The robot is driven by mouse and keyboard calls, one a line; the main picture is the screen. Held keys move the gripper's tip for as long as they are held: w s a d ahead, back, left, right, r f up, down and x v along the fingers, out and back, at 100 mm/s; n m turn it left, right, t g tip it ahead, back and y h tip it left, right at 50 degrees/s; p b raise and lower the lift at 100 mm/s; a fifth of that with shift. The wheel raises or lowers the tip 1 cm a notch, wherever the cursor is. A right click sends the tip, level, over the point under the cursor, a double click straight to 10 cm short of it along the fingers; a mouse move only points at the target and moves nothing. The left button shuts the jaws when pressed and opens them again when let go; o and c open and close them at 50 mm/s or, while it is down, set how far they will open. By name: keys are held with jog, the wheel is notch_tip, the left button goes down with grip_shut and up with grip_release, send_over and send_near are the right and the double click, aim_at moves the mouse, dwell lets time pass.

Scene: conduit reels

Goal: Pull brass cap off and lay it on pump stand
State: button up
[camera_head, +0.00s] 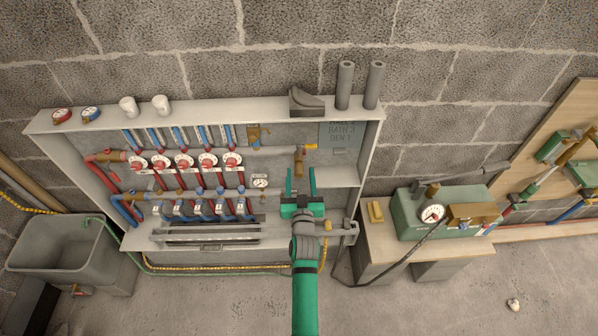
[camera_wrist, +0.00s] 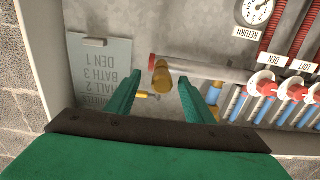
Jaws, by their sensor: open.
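The brass cap (camera_wrist: 162,80) is in the wrist view, on a short fitting at the end of a grey pipe (camera_wrist: 205,68) inside the cabinet. It appears between the fingertips of my open, empty gripper (camera_wrist: 160,86), with clear space on both sides. In the head view a brass piece (camera_head: 299,158) shows at that pipe end, just beyond my gripper (camera_head: 300,178). The gap in depth is hard to judge. The pump stand (camera_head: 372,245) is right of the cabinet and carries a green pump (camera_head: 410,212) with a gauge.
A yellow block (camera_head: 375,212) lies on the stand's left part, near a dark hose (camera_head: 408,258). The cabinet's right wall (camera_head: 368,150) is between the pipe end and the stand. Red and blue valves (camera_head: 185,162) fill the cabinet's left. A grey sink (camera_head: 65,250) is far left.

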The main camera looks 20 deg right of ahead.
jog(key=shift+w+a, duration=0.1)
jog(key=shift+a, duration=0.05)
dwell(0.4)
jog(key=shift+c, duration=0.2)
grip_shut()
jog(key=shift+a, duration=0.1)
